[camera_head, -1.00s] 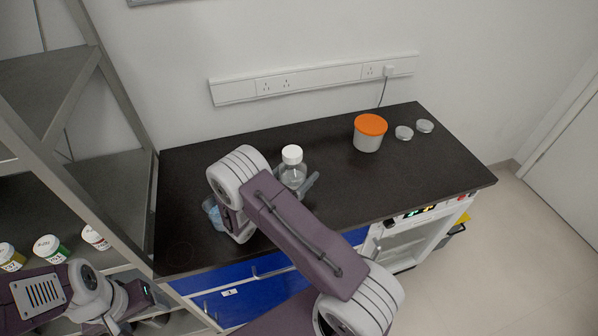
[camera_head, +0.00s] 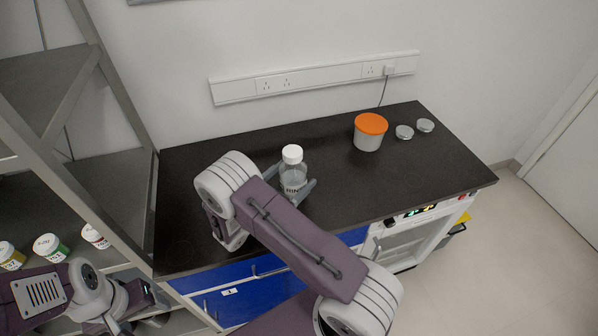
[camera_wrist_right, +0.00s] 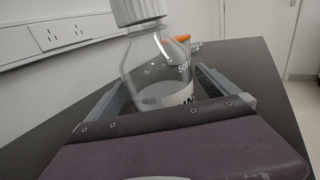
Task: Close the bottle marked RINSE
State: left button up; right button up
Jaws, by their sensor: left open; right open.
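The clear bottle (camera_head: 293,176) stands upright on the black benchtop, with "RIN" readable on its label. It also shows in the right wrist view (camera_wrist_right: 155,68), with some clear liquid low inside. A white cap (camera_head: 292,154) sits on its neck; I cannot tell how tight it is. The cap is cut off at the top of the right wrist view (camera_wrist_right: 138,10). My right gripper (camera_head: 292,183) is open, with one finger on each side of the bottle's body. My left gripper (camera_head: 137,314) is open and empty at the lower left, by the shelf, partly hidden.
A white tub with an orange lid (camera_head: 369,133) and two small silver discs (camera_head: 404,132) (camera_head: 425,125) stand on the right of the bench (camera_head: 440,165). A metal shelf (camera_head: 110,185) at left holds several small white-lidded jars (camera_head: 47,247).

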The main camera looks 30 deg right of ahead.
jog(key=v, duration=0.9)
jog(key=shift+b, duration=0.4)
